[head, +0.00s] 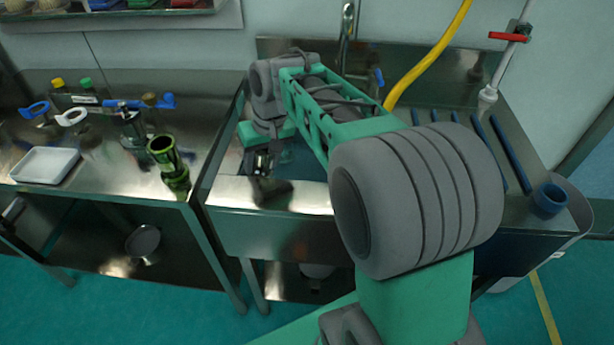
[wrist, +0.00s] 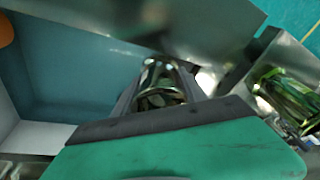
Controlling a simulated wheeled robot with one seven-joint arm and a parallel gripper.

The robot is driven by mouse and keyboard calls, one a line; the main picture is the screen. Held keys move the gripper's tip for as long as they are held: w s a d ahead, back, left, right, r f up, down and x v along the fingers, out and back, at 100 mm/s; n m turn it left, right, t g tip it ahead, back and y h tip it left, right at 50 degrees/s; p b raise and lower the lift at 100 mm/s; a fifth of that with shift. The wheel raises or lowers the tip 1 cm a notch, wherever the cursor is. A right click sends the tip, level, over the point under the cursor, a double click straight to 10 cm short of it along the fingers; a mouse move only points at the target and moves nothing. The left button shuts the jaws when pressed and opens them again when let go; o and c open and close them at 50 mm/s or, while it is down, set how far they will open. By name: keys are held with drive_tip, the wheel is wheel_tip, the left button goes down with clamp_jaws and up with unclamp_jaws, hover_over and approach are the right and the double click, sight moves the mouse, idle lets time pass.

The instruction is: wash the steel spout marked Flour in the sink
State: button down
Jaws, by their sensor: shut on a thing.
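My gripper (head: 260,165) is at the left end of the steel sink (head: 275,235), low near its front wall. In the wrist view my gripper (wrist: 160,82) is shut on a shiny steel piece (wrist: 160,98), which looks like the steel spout. No marking can be read on it, and the fingers cover its sides. The blue-grey inside of the sink (wrist: 65,65) shows beside it in the wrist view. My arm hides most of the basin in the head view.
A green spout-like piece (head: 170,165) stands on the left steel table, near the sink. A white tray (head: 45,165) and several bottles and blue tools are farther left. A yellow hose (head: 430,58) hangs behind, by the tap (head: 347,20). A blue ring (head: 550,199) is at right.

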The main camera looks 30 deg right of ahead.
idle(0.3)
drive_tip(key=shift+w+a+r+p, duration=0.1)
drive_tip(key=shift+w+a+p, duration=0.1)
drive_tip(key=shift+w, duration=0.2)
drive_tip(key=shift+w+a+p, duration=0.1)
drive_tip(key=shift+w+p, duration=0.1)
drive_tip(key=shift+w, duration=0.2)
drive_tip(key=shift+r, duration=0.1)
drive_tip(key=shift+w+r+p, duration=0.1)
drive_tip(key=shift+r+p, duration=0.25)
drive_tip(key=shift+r, duration=0.05)
wheel_tip(320, 180, up, 23)
drive_tip(key=p, duration=1.8)
drive_tip(key=shift+f, duration=0.1)
